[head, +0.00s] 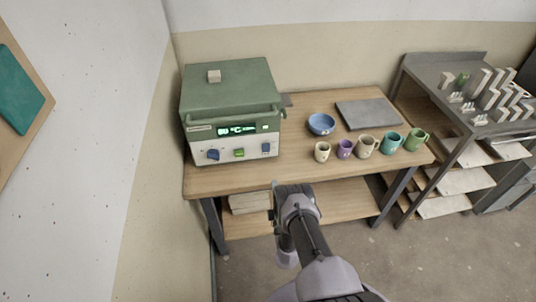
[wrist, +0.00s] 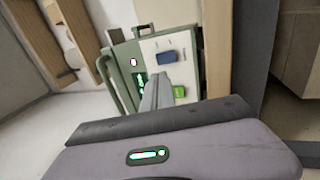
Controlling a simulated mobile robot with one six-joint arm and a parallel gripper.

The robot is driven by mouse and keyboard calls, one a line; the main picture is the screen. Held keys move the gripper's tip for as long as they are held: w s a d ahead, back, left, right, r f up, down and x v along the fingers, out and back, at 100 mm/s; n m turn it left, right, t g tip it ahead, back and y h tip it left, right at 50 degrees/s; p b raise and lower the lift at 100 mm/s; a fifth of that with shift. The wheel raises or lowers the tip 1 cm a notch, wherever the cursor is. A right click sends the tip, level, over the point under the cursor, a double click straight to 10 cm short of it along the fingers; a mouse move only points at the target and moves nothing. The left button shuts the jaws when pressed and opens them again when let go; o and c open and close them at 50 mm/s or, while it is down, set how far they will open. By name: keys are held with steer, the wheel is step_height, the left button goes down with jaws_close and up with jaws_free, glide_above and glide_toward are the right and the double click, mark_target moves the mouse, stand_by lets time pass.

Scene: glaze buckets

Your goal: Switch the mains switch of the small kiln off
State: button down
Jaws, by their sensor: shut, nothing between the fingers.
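The small kiln (head: 230,97) is a green box with a closed lid at the left end of the wooden table. My gripper (head: 275,194) is in front of the table, below the panel. In the wrist view its shut, empty fingers (wrist: 156,92) point at the panel, near the green control (wrist: 180,91) and the right blue control (wrist: 166,57).
A blue bowl (head: 321,124), a grey slab (head: 367,113) and a row of several mugs (head: 345,148) stand on the table (head: 300,174) right of the kiln. A metal rack (head: 450,100) stands farther right. A wall is close on the left.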

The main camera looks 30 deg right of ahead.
steer(key=shift+w, duration=0.1)
steer(key=b, duration=1.4)
glide_toward(268, 146)
steer(key=x, duration=0.6)
steer(key=shift+w, duration=0.45)
